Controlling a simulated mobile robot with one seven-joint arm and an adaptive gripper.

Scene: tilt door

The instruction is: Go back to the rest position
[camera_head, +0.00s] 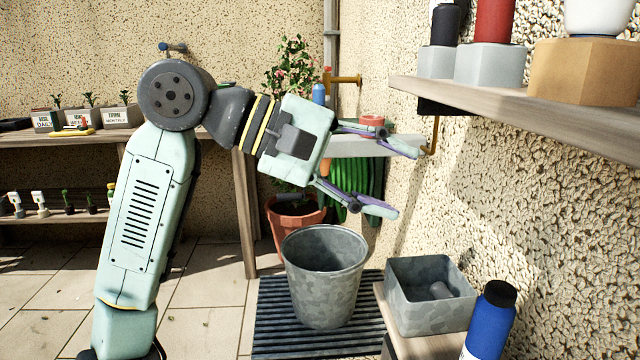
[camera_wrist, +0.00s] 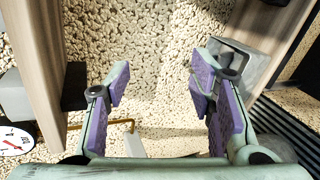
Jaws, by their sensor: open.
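My gripper (camera_head: 408,182) is open and empty. In the head view it reaches to the right toward the rough wall, above the metal bucket and left of the wooden shelf. No tilt door can be made out in either view.
A metal bucket (camera_head: 325,285) stands on a dark slatted mat below my gripper. A metal box (camera_head: 430,305) and blue bottle (camera_head: 488,322) are at lower right. A potted plant (camera_head: 293,222) stands behind.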

